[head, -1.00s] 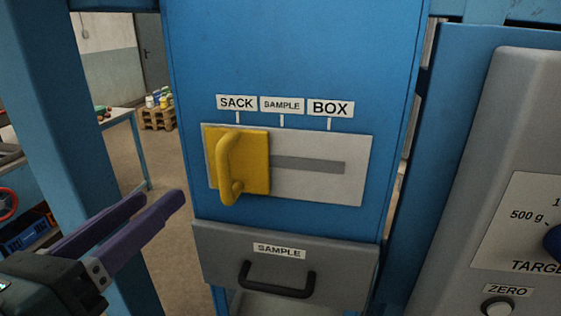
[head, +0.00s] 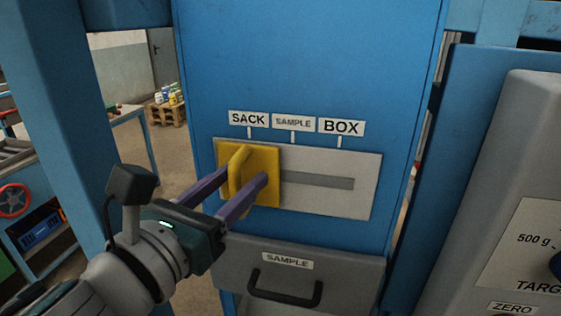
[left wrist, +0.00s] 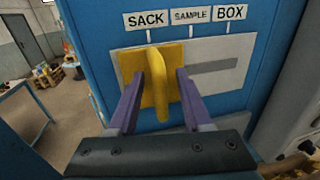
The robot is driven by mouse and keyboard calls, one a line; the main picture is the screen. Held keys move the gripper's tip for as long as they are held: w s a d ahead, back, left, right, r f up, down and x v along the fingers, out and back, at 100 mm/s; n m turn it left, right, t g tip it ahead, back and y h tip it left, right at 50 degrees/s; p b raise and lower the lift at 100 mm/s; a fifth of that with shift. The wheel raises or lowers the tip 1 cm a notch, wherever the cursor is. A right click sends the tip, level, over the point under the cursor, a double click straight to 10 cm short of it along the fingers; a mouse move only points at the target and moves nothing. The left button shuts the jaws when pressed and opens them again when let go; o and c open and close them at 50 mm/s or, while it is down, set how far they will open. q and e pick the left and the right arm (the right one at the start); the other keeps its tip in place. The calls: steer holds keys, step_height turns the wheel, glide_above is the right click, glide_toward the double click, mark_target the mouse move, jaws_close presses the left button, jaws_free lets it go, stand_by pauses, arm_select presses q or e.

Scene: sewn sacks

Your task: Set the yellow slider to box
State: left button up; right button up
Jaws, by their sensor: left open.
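The yellow slider (head: 265,165), a square plate with an upright handle, sits at the left end of its slotted grey plate (head: 335,205), under the SACK label (head: 248,118). The BOX label (head: 341,127) is above the right end of the slot. My left gripper (head: 246,184) is open, its two purple fingers on either side of the handle. The left wrist view shows the yellow slider (left wrist: 160,82) with its handle between the fingers and gaps at both sides. My right gripper is out of view.
A SAMPLE drawer (head: 330,262) with a black handle is just below the slider plate. A grey control unit (head: 510,150) stands at the right, and a blue post (head: 60,120) at the left. The slot right of the slider is clear.

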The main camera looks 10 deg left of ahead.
arm_select(q)
steer(key=shift+c, duration=0.4)
jaws_close()
stand_by(1.0)
